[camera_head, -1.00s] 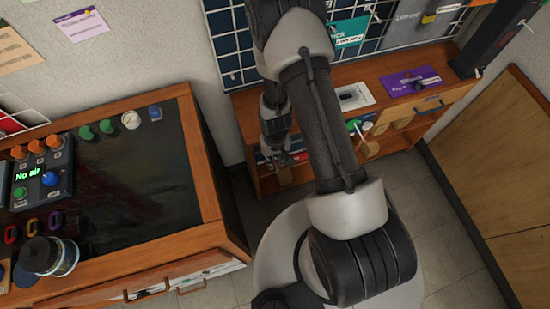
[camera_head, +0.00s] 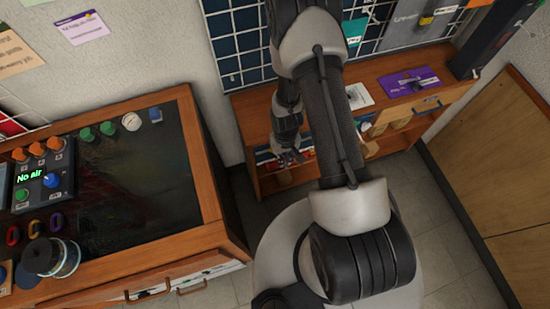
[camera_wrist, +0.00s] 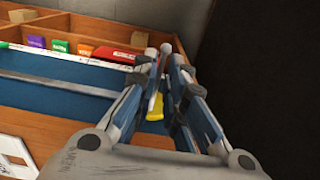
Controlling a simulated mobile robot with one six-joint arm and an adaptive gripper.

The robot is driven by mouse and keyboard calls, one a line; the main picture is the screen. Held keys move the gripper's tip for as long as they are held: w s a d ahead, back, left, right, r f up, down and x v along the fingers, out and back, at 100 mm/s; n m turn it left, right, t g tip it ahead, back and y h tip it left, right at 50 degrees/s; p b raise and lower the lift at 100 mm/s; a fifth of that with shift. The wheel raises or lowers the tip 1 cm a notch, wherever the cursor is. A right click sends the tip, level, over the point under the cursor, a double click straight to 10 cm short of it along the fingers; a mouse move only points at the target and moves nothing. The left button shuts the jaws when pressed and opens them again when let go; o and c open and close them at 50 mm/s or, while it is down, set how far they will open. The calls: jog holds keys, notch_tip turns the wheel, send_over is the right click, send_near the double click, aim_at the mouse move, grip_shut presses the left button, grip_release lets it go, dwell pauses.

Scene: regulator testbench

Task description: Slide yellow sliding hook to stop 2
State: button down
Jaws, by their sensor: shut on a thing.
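In the wrist view, the yellow sliding hook (camera_wrist: 155,107) shows as a small yellow piece between the fingers of my gripper (camera_wrist: 170,58). The fingers are close together and shut on it; where they touch it is partly hidden. Beyond lies a blue panel (camera_wrist: 60,68) with a long pale rail strip (camera_wrist: 65,84) across it. In the head view, my gripper (camera_head: 289,158) is low at the front of the wooden shelf unit; the hook cannot be made out there. I cannot read any stop numbers.
Purple (camera_wrist: 37,41), green (camera_wrist: 60,45), orange (camera_wrist: 85,50) and red (camera_wrist: 117,54) pieces line the panel's far edge. A dark surface (camera_wrist: 245,65) fills the right of the wrist view. A wooden bench (camera_head: 225,215) stands left; open floor (camera_head: 430,230) lies right.

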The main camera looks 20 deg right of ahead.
jog(key=d+p, duration=0.1)
jog(key=d, duration=0.4)
jog(key=shift+p, duration=0.3)
jog(key=c, duration=1.6)
grip_release()
jog(key=shift+c, duration=0.2)
notch_tip(320, 180, up, 12)
